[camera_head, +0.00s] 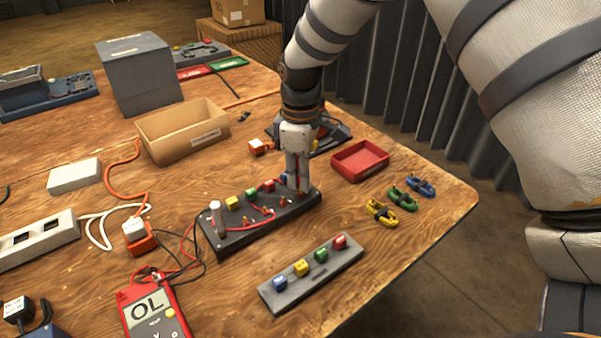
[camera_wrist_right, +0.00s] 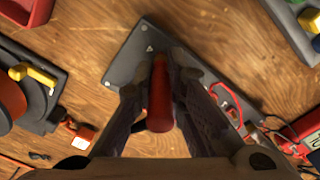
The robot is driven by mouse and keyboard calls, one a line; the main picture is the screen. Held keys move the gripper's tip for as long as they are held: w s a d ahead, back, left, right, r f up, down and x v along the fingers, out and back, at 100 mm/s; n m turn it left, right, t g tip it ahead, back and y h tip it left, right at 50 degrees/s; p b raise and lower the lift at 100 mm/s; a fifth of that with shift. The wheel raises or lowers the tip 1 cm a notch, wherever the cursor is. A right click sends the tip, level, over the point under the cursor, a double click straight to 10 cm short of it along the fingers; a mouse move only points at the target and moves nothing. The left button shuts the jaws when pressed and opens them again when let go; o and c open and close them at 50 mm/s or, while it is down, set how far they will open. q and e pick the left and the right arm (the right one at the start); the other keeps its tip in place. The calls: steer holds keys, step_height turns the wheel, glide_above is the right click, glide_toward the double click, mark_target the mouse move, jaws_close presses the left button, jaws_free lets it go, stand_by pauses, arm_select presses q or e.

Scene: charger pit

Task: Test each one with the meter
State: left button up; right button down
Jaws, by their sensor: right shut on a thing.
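My right gripper (camera_head: 298,188) is over the far right end of the black test board (camera_head: 232,238). In the wrist view it (camera_wrist_right: 161,75) is shut on a red probe-like handle (camera_wrist_right: 160,100). The handle's tip is hidden. Yellow (camera_head: 232,203), green (camera_head: 251,194) and red (camera_head: 268,185) blocks sit along the board; a blue one (camera_head: 284,178) is partly hidden by the gripper. The red meter (camera_head: 155,305) reads OL. My left gripper is out of view.
A grey holder (camera_head: 310,290) with several coloured blocks lies in front. A red tray (camera_head: 360,160) and yellow (camera_head: 381,213), green (camera_head: 402,198) and blue (camera_head: 420,187) clip-like pieces lie right. A cardboard box (camera_head: 182,135) stands behind. Cables cross the left side.

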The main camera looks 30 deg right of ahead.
steer(key=shift+f, duration=0.15)
steer(key=c, duration=1.2)
jaws_free()
steer(key=shift+c, duration=0.2)
steer(key=shift+r+p, duration=0.4)
steer(key=shift+r, duration=3.4)
steer(key=shift+f, duration=0.1)
